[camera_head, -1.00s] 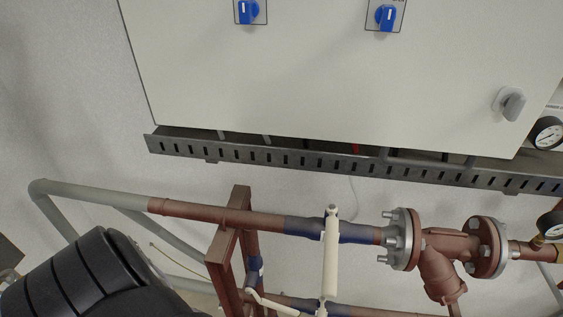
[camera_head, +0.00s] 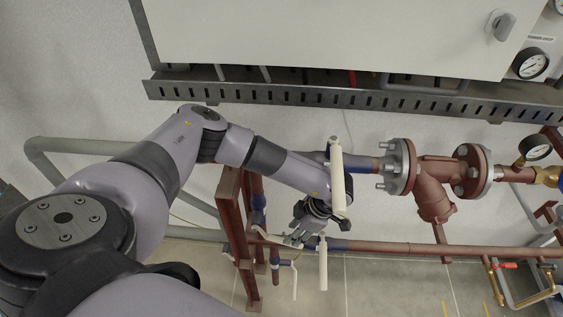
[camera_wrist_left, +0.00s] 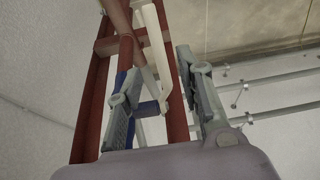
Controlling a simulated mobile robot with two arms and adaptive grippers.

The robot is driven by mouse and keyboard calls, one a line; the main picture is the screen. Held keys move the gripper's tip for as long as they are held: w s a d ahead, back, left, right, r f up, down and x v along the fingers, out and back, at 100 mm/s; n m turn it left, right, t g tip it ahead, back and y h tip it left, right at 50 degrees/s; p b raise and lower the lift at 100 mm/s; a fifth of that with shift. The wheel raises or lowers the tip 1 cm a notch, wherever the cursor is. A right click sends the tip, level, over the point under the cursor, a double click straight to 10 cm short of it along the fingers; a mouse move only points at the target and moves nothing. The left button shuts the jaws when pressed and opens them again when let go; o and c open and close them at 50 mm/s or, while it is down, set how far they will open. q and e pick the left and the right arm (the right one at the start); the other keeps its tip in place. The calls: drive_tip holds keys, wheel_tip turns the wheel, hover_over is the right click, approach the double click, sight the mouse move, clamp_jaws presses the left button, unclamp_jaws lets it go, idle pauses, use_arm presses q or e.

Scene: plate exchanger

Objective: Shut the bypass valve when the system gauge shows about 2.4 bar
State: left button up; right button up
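My left gripper (camera_head: 299,236) is beside the pipes, low in the middle of the head view. In the left wrist view its two fingers (camera_wrist_left: 158,68) stand apart, with a cream lever (camera_wrist_left: 158,45) showing between and beyond them; I cannot tell if they touch it. The head view shows an upright cream lever (camera_head: 337,180), a lower one (camera_head: 323,263) and another (camera_head: 295,280). Which belongs to the bypass valve is not clear. A round gauge (camera_head: 531,64) is at the upper right and another (camera_head: 536,147) sits on the pipe. Their readings are too small to tell.
A red-brown steel frame (camera_head: 229,215) stands just left of the gripper. A flanged strainer (camera_head: 432,190) is to the right. A slotted cable tray (camera_head: 330,97) runs above, under a pale cabinet (camera_head: 330,35). Small valves with a red handle (camera_head: 505,265) are at the lower right.

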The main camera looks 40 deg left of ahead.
sight(278, 238)
use_arm(q)
drive_tip(key=p+x, duration=0.1)
drive_tip(key=x, duration=0.5)
drive_tip(key=shift+r+p, duration=0.1)
drive_tip(key=shift+p, duration=0.2)
drive_tip(key=shift+s+a+f, duration=0.1)
drive_tip(key=shift+a+f, duration=0.15)
drive_tip(key=shift+f, duration=0.4)
drive_tip(key=shift+c, duration=0.6)
clamp_jaws()
